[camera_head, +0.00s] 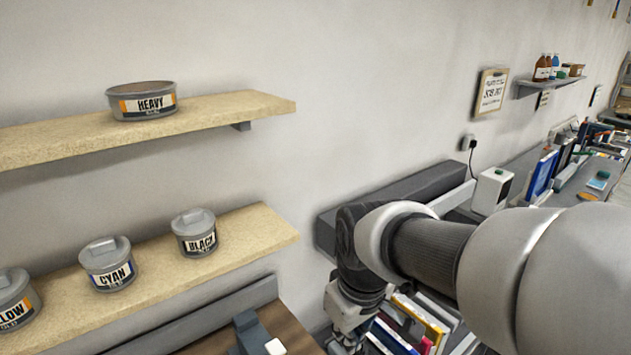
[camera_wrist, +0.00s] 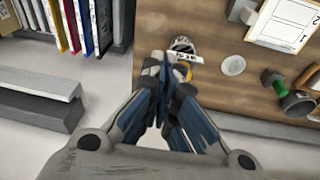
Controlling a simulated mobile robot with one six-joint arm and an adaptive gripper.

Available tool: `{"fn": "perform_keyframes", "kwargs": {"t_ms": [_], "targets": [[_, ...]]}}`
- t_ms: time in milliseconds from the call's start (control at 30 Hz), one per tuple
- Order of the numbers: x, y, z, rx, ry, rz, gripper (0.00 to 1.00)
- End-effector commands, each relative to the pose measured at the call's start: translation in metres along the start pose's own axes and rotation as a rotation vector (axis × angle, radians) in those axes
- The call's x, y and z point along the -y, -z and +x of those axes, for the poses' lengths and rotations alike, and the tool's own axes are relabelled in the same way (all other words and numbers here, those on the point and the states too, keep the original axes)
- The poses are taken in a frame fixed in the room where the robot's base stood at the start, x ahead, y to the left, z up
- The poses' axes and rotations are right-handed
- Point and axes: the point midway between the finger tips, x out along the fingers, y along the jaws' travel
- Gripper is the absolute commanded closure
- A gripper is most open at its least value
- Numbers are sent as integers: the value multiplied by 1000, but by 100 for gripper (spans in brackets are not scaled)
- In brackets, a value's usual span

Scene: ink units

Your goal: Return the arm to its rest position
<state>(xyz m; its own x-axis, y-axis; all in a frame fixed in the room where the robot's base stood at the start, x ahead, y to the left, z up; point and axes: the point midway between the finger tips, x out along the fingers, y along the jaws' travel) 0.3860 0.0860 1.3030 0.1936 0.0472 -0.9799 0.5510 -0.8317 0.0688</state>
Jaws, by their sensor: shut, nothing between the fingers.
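My arm (camera_head: 430,250) reaches in from the right of the head view and bends down beside the shelves. My gripper (camera_wrist: 165,90) shows in the wrist view with its fingers together and nothing between them. It points down near the left edge of a wooden bench top (camera_wrist: 200,20). A small round container with a white label (camera_wrist: 184,50) is just beyond the fingertips; I cannot tell the gap between them. In the head view the fingers are hard to make out.
An upper shelf (camera_head: 220,110) holds a HEAVY tin (camera_head: 142,101). A lower shelf (camera_head: 150,265) holds CYAN (camera_head: 108,265), BLACK (camera_head: 195,233) and YELLOW (camera_head: 14,300) tins.

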Motion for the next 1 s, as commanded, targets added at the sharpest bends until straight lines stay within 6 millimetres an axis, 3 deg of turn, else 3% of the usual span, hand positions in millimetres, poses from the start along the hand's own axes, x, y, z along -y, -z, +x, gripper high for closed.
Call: {"fn": "perform_keyframes", "kwargs": {"t_ms": [33, 200, 400, 600, 1000], "targets": [[-3, -25, 7, -27, -16, 68, 100], [-2, -95, 14, -96, -59, 287, 100], [7, -158, 36, -162, -95, 490, 100], [13, -182, 47, -192, -110, 578, 100], [13, -183, 46, -193, -110, 583, 100]]}}
